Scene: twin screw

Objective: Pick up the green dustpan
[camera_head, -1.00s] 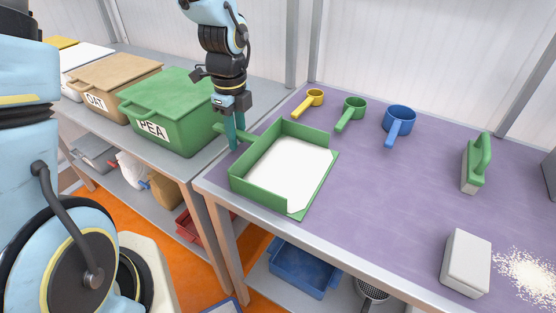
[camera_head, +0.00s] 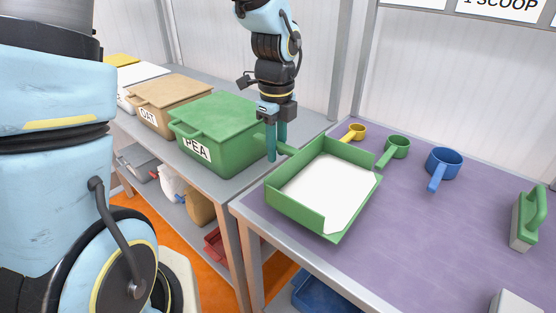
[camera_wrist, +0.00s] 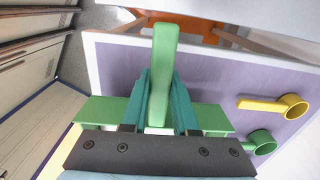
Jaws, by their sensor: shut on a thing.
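The green dustpan (camera_head: 283,212) has a white inner floor and raised green walls on several sides. It is at the left end of the purple table top, and in the head view I cannot tell whether it touches the top. My gripper (camera_head: 277,150) points down at the dustpan's handle, at its far left side. In the wrist view my gripper (camera_wrist: 160,105) has its teal fingers on both sides of the green handle (camera_wrist: 164,60), shut on it. The dustpan's green body (camera_wrist: 100,111) shows on both sides behind the fingers.
Yellow (camera_head: 356,132), green (camera_head: 398,147) and blue (camera_head: 443,163) scoops stand right of the dustpan. A green-handled brush (camera_head: 530,218) is farther right. A green PEA bin (camera_head: 222,130) stands close left of my gripper, beside a tan OAT bin (camera_head: 170,91).

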